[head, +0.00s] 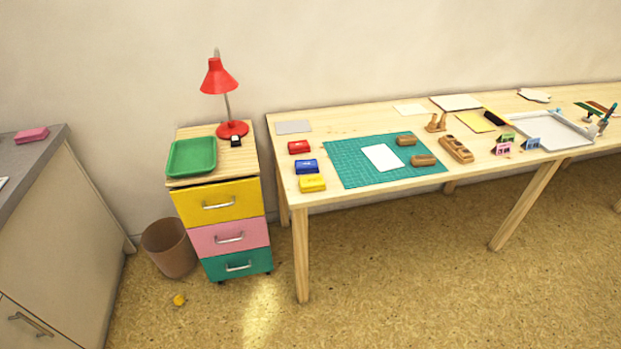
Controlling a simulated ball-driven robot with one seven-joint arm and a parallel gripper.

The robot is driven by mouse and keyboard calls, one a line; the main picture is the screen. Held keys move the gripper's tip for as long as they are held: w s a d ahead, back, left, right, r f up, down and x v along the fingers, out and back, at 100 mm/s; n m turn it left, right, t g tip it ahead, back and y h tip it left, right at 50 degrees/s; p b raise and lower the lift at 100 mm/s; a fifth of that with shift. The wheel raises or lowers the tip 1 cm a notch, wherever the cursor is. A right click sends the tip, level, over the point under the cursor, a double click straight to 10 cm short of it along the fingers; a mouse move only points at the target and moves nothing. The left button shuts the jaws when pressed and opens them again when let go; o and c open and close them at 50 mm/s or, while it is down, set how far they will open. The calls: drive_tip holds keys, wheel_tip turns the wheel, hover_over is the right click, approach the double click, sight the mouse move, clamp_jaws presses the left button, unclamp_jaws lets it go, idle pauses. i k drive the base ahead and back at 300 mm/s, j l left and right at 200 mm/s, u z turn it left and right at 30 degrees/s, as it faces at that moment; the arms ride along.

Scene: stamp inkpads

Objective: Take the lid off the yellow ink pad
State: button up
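The yellow ink pad (312,183) sits near the left front corner of the wooden table (340,200). It looks like a small yellow box, and I cannot tell its lid apart from its base at this size. A blue ink pad (307,167) lies just behind it, and a red ink pad (299,147) lies behind the blue one. My gripper is not in view.
A green cutting mat (345,165) with a white sheet (381,157) and wooden stamps (423,160) lies right of the pads. A drawer cabinet (219,203) with a red lamp (219,77) and green tray (191,157) stands left. Floor in front is mostly clear.

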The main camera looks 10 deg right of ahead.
sight(308, 182)
drive_tip(key=i+l+z, duration=0.35)
drive_tip(key=i, duration=0.35)
drive_tip(key=i+l+z, duration=0.15)
drive_tip(key=i, duration=0.25)
